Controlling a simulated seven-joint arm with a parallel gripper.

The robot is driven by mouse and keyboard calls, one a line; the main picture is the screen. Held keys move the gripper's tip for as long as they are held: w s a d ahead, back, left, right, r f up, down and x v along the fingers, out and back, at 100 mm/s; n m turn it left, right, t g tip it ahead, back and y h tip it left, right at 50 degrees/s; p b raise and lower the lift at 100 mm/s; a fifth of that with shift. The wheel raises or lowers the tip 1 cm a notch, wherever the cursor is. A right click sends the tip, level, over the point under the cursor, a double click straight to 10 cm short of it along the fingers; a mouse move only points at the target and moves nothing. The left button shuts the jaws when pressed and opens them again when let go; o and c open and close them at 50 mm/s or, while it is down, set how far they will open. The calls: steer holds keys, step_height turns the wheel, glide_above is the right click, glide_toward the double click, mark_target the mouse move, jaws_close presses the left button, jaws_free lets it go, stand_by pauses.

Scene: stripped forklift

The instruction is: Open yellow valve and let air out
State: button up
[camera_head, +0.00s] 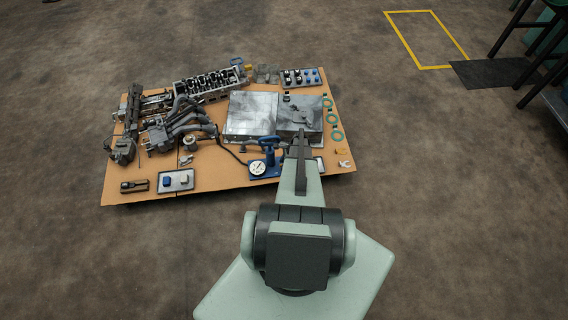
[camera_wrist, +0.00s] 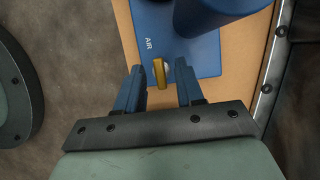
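The yellow valve (camera_wrist: 159,74) is a small handle on a blue base plate (camera_wrist: 205,55) marked "AIR" in the wrist view. My gripper (camera_wrist: 160,68) is open, with one blue finger on each side of the valve. Gaps show between the valve and both fingers, so neither appears to touch it. In the head view, the blue device (camera_head: 268,146) with a white round gauge (camera_head: 258,168) stands at the cardboard's front, left of my arm. The valve cannot be made out there, and my fingers are hard to tell apart.
The cardboard sheet (camera_head: 225,185) also holds metal engine parts (camera_head: 188,118) at left, grey metal boxes (camera_head: 252,114) in the middle and green rings (camera_head: 331,119) at right. A small tray (camera_head: 176,181) lies front left. A dark metal side with bolts (camera_wrist: 280,60) stands right of the gripper.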

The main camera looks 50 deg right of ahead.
steer(key=shift+c, duration=0.4)
jaws_close()
steer(key=shift+d+n, duration=0.1)
steer(key=shift+n, duration=0.3)
steer(key=n, duration=0.2)
steer(key=n+g, duration=0.1)
steer(key=shift+w+d+n+g+y, duration=0.1)
steer(key=shift+w+n+g+y, duration=0.05)
steer(key=shift+n+g+y, duration=0.2)
steer(key=n+g, duration=0.1)
steer(key=n, duration=0.1)
steer(key=n+g, duration=0.1)
steer(key=n, duration=0.2)
steer(key=shift+w+n+y, duration=0.1)
steer(key=shift+n+y, duration=0.15)
steer(key=shift+n, duration=0.1)
steer(key=shift+o, duration=0.4)
jaws_free()
